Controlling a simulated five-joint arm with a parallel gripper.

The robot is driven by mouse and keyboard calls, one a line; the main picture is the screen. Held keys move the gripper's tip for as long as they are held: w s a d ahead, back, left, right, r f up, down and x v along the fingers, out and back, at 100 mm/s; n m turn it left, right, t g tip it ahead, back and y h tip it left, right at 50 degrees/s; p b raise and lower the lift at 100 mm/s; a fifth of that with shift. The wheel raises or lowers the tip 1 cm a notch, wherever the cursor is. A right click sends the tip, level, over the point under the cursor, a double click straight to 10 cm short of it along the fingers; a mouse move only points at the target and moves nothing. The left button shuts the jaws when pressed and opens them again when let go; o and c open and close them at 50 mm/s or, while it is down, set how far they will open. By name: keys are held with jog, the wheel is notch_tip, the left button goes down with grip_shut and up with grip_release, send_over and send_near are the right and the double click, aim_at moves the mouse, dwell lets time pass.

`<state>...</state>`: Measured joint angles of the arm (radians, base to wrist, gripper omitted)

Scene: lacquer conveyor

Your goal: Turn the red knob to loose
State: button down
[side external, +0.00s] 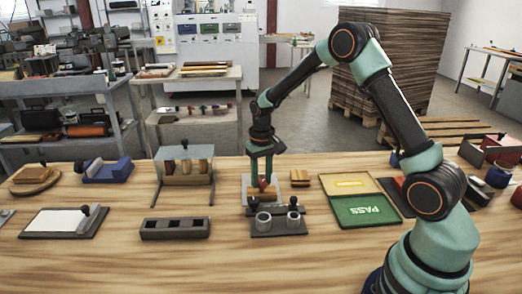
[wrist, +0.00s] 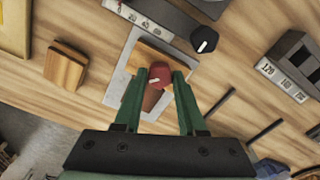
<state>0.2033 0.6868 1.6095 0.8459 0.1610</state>
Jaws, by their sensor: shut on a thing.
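The red knob (wrist: 160,74) is round with a pale pointer mark. It sits on a wooden block (wrist: 150,97) on a pale grey plate (wrist: 119,80). In the side view the red knob (side external: 262,184) shows small at the foot of my gripper (side external: 262,178). The wooden block (side external: 263,196) lies under it. In the wrist view the two green fingers of my gripper (wrist: 159,76) stand on either side of the knob, shut on it. The lettering around the knob is not readable.
A black knob (wrist: 204,39) on a labelled strip is close by.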

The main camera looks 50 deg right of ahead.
aim_at(262, 181)
jog(key=n, duration=0.4)
jog(key=shift+r+n, duration=0.1)
jog(key=shift+n, duration=2.2)
jog(key=shift+c, duration=2.4)
grip_release()
notch_tip(262, 181, up, 12)
